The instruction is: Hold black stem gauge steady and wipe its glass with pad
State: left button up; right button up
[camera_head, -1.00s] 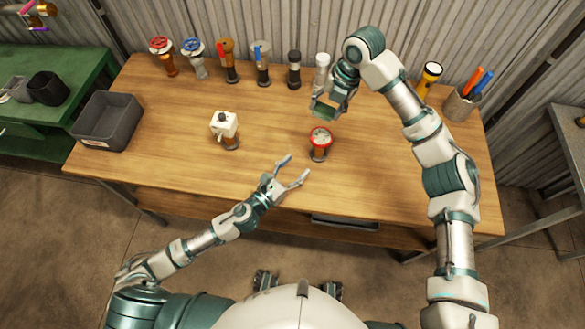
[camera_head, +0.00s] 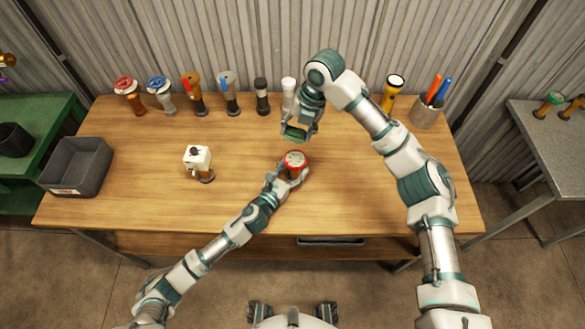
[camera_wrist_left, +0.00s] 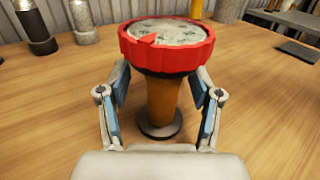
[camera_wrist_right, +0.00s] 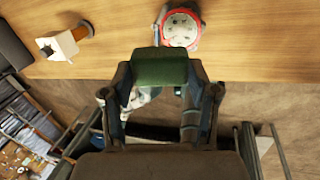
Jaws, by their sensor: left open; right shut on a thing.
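The gauge (camera_head: 295,161) has a red rim, a pale smudged glass (camera_wrist_left: 165,31) and an orange-brown stem (camera_wrist_left: 163,103) on a dark round foot; the stem does not look black. It stands upright on the wooden table. My left gripper (camera_head: 288,175) is open, with one finger on each side of the stem; in the left wrist view (camera_wrist_left: 165,92) gaps show beside it. My right gripper (camera_head: 300,128) is shut on a green pad (camera_wrist_right: 160,67), above the table just behind the gauge. The pad is apart from the glass.
A white-headed fitting (camera_head: 198,158) stands on the left of the table (camera_head: 240,205), near a grey bin (camera_head: 77,165). Several valves and fittings line the back edge. A yellow flashlight (camera_head: 392,93) and a cup of markers (camera_head: 426,113) stand at the back right.

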pick_arm(q)
jog(key=shift+d, duration=0.2)
grip_shut()
pick_arm(e)
jog(key=shift+d, duration=0.2)
jog(key=shift+w+a+f, duration=0.1)
jog(key=shift+a+f, duration=0.15)
jog(key=shift+a, duration=0.25)
jog(key=shift+w+a+f, duration=0.1)
jog(key=shift+a+f, duration=0.1)
jog(key=shift+a, duration=0.3)
jog(key=shift+w+a+f, duration=0.1)
jog(key=shift+a+f, duration=0.05)
jog(key=shift+f, duration=0.05)
send_over(290, 157)
jog(key=shift+f, duration=2.8)
pick_arm(q)
jog(key=shift+a, duration=0.1)
pick_arm(e)
jog(key=shift+a+f, duration=0.55)
jog(key=shift+a, duration=0.25)
